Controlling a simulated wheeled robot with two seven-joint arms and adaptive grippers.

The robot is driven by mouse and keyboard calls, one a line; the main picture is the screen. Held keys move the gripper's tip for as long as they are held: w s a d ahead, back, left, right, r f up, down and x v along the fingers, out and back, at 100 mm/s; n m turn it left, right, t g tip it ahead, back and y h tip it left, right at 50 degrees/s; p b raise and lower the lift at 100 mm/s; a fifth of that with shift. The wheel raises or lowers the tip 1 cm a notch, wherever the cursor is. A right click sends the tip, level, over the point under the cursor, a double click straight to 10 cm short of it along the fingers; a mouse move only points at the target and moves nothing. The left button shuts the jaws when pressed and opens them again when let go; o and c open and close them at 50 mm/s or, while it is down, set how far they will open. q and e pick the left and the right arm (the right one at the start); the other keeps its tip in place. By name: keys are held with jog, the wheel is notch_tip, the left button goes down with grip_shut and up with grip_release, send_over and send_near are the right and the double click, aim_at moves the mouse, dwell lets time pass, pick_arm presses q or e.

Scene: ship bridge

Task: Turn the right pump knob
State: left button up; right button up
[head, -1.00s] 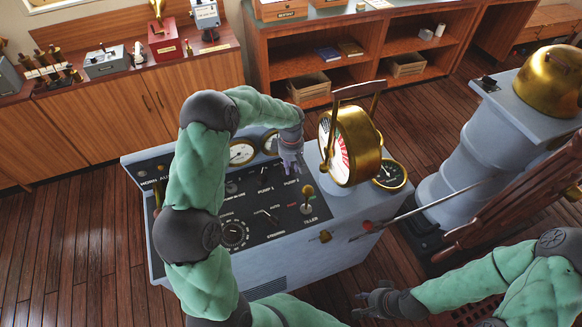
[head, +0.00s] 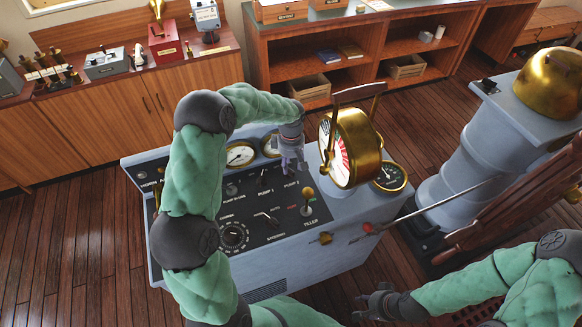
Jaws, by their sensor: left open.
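The grey console (head: 335,222) has a dark sloped panel with labels PUMP 1 and PUMP 2. My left gripper (head: 292,165) points down over the PUMP 2 spot at the panel's upper right, open. It hides the right pump knob, so I cannot tell whether it touches it. The left pump knob (head: 262,173) shows just left of my gripper, above the PUMP 1 label. My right gripper (head: 366,302) hangs low in front of the console, away from the panel; its finger opening is unclear.
A brass engine telegraph (head: 352,148) stands close right of my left gripper. A brass-knobbed tiller lever (head: 307,200) rises below it. Round gauges (head: 240,155) sit behind.

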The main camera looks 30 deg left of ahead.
pick_arm(q)
notch_tip(320, 180, up, 9)
jog(key=shift+r, duration=0.2)
dwell(0.6)
